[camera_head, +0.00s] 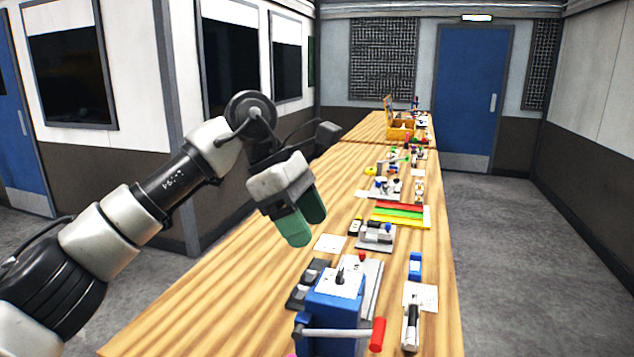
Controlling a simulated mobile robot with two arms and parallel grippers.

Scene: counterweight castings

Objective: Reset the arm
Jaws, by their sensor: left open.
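My left arm comes in from the left and reaches over the left side of a long wooden bench (225,304). My left gripper (303,232) points down with its two green fingers, which are slightly apart and hold nothing. It hangs above the bench, left of the row of items. No casting can be made out for certain. My right gripper does not show.
A blue device with a red-handled crank (335,312) stands at the near end of the bench. Red, yellow and green strips (402,215) and several small fixtures lie beyond. A wooden box (400,132) stands far back. The bench's left side is clear.

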